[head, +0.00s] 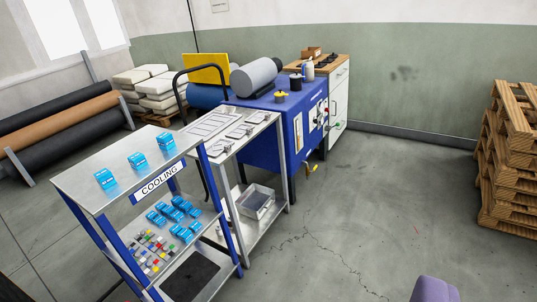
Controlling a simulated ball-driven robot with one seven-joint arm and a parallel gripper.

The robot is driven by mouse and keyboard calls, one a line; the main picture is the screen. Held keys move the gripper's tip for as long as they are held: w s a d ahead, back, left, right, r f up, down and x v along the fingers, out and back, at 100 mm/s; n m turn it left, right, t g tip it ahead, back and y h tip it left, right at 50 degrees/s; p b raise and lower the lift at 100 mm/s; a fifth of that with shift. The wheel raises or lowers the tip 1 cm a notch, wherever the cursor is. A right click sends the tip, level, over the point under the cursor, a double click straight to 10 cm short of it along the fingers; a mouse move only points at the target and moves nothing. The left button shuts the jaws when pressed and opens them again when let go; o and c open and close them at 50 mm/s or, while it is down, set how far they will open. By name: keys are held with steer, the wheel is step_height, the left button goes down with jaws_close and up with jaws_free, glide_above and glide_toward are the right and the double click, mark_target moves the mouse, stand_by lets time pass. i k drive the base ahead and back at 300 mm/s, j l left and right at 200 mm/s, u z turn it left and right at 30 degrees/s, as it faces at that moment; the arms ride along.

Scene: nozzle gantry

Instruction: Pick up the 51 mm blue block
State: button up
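Three light blue blocks with printed labels stand apart on the top shelf of the cart: a left one (105,179), a middle one (138,161) and a right one (166,141). Several more blue boxes (172,212) sit in a cluster on the shelf below. Small coloured pieces (154,252), some of them blue, lie beside that cluster. I cannot tell which block measures 51 mm. My gripper's fingertips do not show. A rounded purple shape at the bottom right edge appears to be part of me, and no block is near it.
The cart (92,197) has blue posts and a "COOLING" sign (159,182). A metal table (236,139) and a blue machine (262,130) stand behind it. Stacked pallets (512,160) stand at the right. The grey floor (380,205) between is clear.

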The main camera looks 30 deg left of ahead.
mark_target(104, 177)
steer(key=i+u, duration=0.5)
steer(key=i+l+u, duration=0.2)
steer(key=i+u, duration=0.3)
steer(key=i, duration=0.15)
steer(key=i+j+u, duration=0.2)
steer(key=i+u, duration=0.65)
steer(key=i+j, duration=0.3)
steer(key=i, duration=0.15)
steer(key=i+j+z, duration=0.1)
steer(key=i+j, duration=0.25)
steer(key=i, duration=0.05)
